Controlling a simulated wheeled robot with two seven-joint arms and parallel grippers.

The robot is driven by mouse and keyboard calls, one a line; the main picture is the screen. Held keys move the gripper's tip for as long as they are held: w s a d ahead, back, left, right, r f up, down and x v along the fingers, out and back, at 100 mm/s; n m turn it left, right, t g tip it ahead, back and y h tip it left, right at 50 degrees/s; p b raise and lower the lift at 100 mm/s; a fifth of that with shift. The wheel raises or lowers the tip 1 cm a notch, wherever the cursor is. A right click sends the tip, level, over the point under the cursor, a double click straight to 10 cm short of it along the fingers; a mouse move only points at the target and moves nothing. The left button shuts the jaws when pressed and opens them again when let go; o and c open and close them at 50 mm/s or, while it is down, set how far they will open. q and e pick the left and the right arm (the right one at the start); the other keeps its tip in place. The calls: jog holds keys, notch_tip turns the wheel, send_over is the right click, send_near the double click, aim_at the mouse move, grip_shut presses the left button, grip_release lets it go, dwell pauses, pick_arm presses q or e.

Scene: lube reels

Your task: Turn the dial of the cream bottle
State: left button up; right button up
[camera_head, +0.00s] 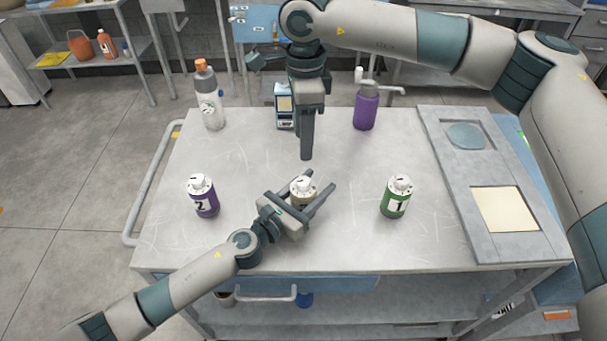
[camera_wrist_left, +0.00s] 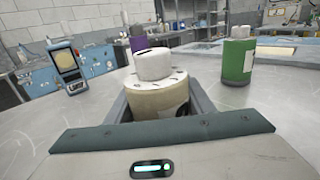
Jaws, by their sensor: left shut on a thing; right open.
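The cream bottle (camera_head: 303,187) stands upright near the middle of the table, with a white dial on top. In the left wrist view the cream bottle (camera_wrist_left: 157,98) is straight ahead, its white dial (camera_wrist_left: 153,66) showing a dark mark. My left gripper (camera_head: 319,181) is low on the table, shut around the bottle's body, one finger on each side. The lower part of the bottle is hidden by the gripper. My right gripper (camera_head: 306,156) points down, open and empty, behind and above the bottle, apart from the dial.
A purple bottle marked 2 (camera_head: 204,201) stands left and a green bottle marked 1 (camera_head: 396,200) right. At the back are a white bottle with an orange cap (camera_head: 211,108), a small device (camera_head: 284,105) and a purple pump bottle (camera_head: 366,110). A grey tray (camera_head: 456,190) lies right.

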aim_at(304, 181)
jog(key=shift+s+m, duration=0.15)
jog(key=shift+m, duration=0.25)
jog(key=shift+f, duration=0.1)
notch_tip(304, 181, down, 12)
jog(key=shift+r, duration=0.15)
dwell(0.7)
jog(key=shift+c, duration=0.6)
jog(key=c, duration=0.9)
